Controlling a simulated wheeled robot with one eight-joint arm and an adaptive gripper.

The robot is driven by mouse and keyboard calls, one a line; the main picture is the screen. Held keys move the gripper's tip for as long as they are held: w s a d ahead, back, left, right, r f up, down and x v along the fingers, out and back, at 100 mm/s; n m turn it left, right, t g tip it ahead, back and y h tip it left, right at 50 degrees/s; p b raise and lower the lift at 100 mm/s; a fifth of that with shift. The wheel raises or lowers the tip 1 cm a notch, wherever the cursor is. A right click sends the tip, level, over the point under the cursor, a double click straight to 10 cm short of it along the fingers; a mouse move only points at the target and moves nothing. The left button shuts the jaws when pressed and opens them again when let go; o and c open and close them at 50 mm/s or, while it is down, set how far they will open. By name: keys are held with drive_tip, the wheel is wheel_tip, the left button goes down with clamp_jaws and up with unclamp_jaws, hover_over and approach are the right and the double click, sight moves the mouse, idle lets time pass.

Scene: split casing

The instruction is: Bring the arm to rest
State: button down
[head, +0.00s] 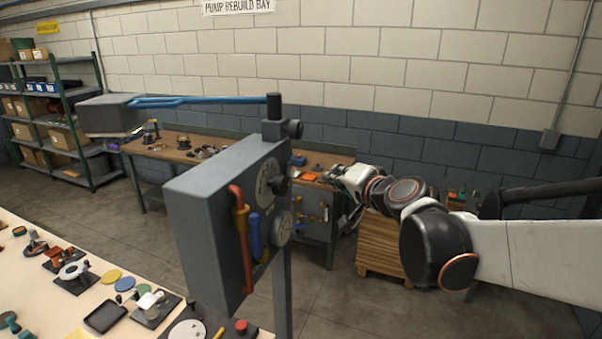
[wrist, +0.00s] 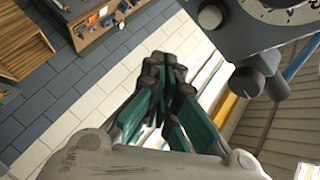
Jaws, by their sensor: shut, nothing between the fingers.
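My arm reaches in from the right side of the head view. My gripper (head: 350,216) is at its far end, small and partly dark against the workbench. In the wrist view my gripper (wrist: 165,68) has its dark and green fingers together, with nothing between them. It is in the air, apart from the grey casing (head: 207,232) on a post, which stands left of it in the head view. The casing also shows at the upper right of the wrist view (wrist: 237,32).
A workbench (head: 170,150) with parts stands along the wall. A wooden pallet-like stack (head: 384,243) stands behind my arm. A pale table (head: 85,312) with several parts is at the lower left. Green shelving (head: 72,110) is far left. Open floor (head: 345,305) lies below my arm.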

drive_tip(key=shift+f, duration=0.1)
drive_tip(key=s+d+f+n+g+h+b, duration=0.2)
drive_tip(key=s+d+f+b, duration=0.2)
drive_tip(key=s+f+b, duration=0.6)
drive_tip(key=s+d+f+n+g+h+b, duration=0.2)
drive_tip(key=s+d+f+b, duration=0.3)
drive_tip(key=f, duration=1.4)
drive_tip(key=s+d+f+n+g+h+b, duration=0.2)
drive_tip(key=s+d+f+b, duration=0.3)
drive_tip(key=s+f+b, duration=0.9)
drive_tip(key=f+b, duration=0.1)
drive_tip(key=b, duration=0.1)
drive_tip(key=shift+s+f+n+g+h+b, duration=0.15)
drive_tip(key=shift+s+n+g+h+b, duration=0.15)
drive_tip(key=shift+b, duration=0.1)
